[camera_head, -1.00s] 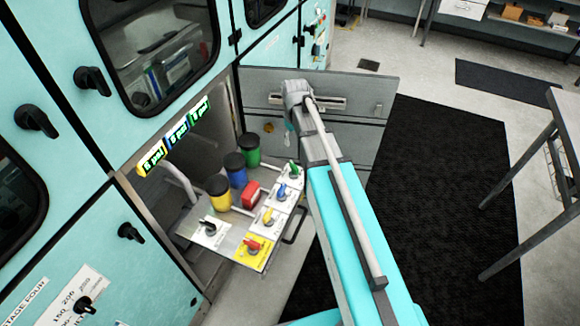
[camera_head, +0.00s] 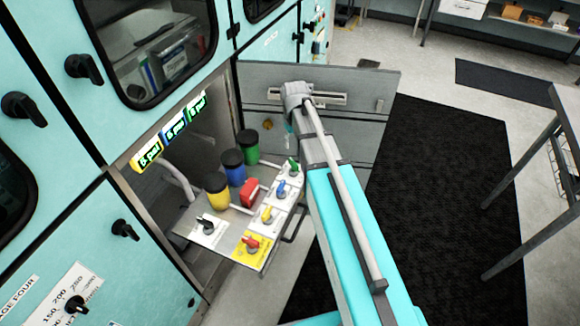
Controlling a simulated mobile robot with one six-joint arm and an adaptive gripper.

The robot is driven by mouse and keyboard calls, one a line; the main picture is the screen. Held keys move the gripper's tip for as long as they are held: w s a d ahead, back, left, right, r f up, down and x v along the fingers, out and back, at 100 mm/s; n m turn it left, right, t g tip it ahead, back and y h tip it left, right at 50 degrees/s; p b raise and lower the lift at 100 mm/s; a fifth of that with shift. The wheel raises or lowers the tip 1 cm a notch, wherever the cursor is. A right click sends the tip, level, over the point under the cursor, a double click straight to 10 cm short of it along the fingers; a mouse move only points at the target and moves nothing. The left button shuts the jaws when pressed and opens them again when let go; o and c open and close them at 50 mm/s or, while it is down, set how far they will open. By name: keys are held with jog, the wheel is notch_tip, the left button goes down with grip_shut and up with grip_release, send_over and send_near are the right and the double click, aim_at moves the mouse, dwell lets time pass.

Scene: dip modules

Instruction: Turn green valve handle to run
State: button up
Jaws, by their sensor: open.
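The green valve handle (camera_head: 294,165) stands on a small white plate at the far right corner of the pulled-out valve tray (camera_head: 222,248), partly beside my arm in the picture. Its label is too small to read. Blue (camera_head: 282,187), yellow (camera_head: 267,214) and red (camera_head: 251,241) handles sit in a row nearer the camera, and a black handle (camera_head: 206,224) is at the left. My arm reaches up from the bottom right to a grey joint just above and beyond the tray. My gripper is not visible; the arm hides what lies beyond that joint.
Yellow (camera_head: 216,191), blue (camera_head: 234,167) and green (camera_head: 249,147) canisters with black lids stand at the tray's back, beside a red block (camera_head: 250,191). An open grey door (camera_head: 345,125) stands behind. A black mat (camera_head: 450,190) covers the floor; a table (camera_head: 550,150) is at right.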

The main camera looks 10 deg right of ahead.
aim_at(294, 162)
jog(key=shift+f+b, duration=5.1)
jog(key=shift+f, duration=0.35)
